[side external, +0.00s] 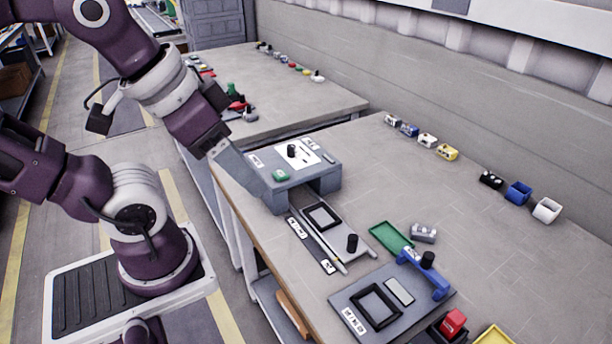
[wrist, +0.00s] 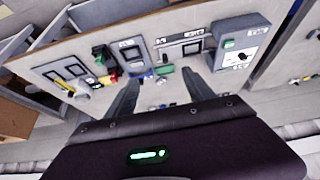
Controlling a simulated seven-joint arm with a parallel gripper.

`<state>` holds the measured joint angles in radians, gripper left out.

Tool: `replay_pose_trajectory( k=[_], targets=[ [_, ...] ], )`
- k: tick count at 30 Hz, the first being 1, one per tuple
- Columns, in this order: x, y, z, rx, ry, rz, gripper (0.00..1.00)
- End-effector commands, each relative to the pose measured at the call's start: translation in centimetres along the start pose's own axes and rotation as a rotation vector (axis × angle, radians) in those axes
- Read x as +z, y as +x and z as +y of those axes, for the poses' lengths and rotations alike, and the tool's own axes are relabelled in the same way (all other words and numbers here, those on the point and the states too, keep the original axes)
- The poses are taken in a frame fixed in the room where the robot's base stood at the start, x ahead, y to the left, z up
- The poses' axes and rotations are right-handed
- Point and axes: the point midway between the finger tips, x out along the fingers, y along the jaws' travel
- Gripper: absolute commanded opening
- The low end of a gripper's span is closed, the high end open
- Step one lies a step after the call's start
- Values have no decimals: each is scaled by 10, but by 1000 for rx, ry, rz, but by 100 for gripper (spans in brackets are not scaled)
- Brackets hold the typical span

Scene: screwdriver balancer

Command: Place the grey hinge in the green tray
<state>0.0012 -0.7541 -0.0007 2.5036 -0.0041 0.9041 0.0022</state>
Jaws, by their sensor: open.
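The grey hinge (side external: 424,232) lies on the table just right of the green tray (side external: 390,237), apart from it. The tray is flat, and no object shows in it. In the wrist view the green tray (wrist: 164,69) shows small between the fingertips, far below. A small grey shape (wrist: 162,82) near it may be the hinge; it is too small to be sure. My gripper (wrist: 161,76) is open with nothing between its fingers. In the side view it is at the left, beside the grey box station, well away from hinge and tray.
The grey box station (side external: 300,170) stands at the table's left edge. In front of the tray is a grey board with a blue bracket (side external: 425,275) and a black knob. A red block (side external: 453,322) and yellow tray (side external: 494,336) are at the near edge. Small bins line the back.

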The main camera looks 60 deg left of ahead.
Motion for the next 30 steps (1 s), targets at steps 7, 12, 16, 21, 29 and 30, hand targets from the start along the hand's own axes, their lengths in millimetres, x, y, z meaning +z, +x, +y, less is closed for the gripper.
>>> replay_pose_trajectory(
  k=[7,12,16,21,29,30],
  targets=[
    [-1,0,-1,-2,-1,2,62],
    [-33,5,5,22,-149,-26,62],
    [-115,39,19,68,-563,-102,62],
    [-211,138,29,78,-1195,-225,62],
    [-258,344,23,-41,-2094,-386,62],
    [-256,366,22,-61,-2186,-397,62]
  ],
)
